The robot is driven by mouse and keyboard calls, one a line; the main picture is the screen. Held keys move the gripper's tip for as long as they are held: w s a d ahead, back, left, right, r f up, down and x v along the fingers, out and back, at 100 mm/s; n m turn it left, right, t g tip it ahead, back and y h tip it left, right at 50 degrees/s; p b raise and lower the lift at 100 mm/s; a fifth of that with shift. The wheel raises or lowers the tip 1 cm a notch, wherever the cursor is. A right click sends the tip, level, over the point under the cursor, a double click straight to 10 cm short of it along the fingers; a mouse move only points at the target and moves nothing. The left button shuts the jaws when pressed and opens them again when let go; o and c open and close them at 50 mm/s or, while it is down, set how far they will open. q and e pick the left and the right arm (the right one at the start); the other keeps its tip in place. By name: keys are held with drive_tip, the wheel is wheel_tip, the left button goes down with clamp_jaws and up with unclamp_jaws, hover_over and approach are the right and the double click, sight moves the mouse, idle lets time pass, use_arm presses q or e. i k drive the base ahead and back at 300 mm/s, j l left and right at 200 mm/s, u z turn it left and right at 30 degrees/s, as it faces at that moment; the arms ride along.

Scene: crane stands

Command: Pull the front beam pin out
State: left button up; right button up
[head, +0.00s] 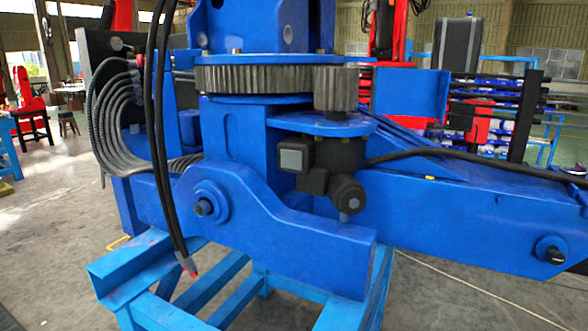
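A large blue crane base (236,135) with a toothed slewing ring (260,78) fills the middle of the head view. A dark pin end (203,207) sticks out of a round blue boss on the near beam (285,235), left of centre. A second dark pin end (556,255) sticks out of a boss on the long blue beam (470,215) at the right. Both pins sit in their bosses. I cannot tell which is the front beam pin. Neither of my grippers shows in this view.
A blue stand (130,265) bears the crane. Black hoses (163,130) hang in front of the near beam's left side. A dark motor (335,170) and a cable sit above the beam. Concrete floor (450,300) is clear at front right.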

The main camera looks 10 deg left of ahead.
sight(556, 257)
drive_tip(key=z, duration=1.3)
drive_tip(key=u, duration=1.55)
drive_tip(key=z, duration=1.55)
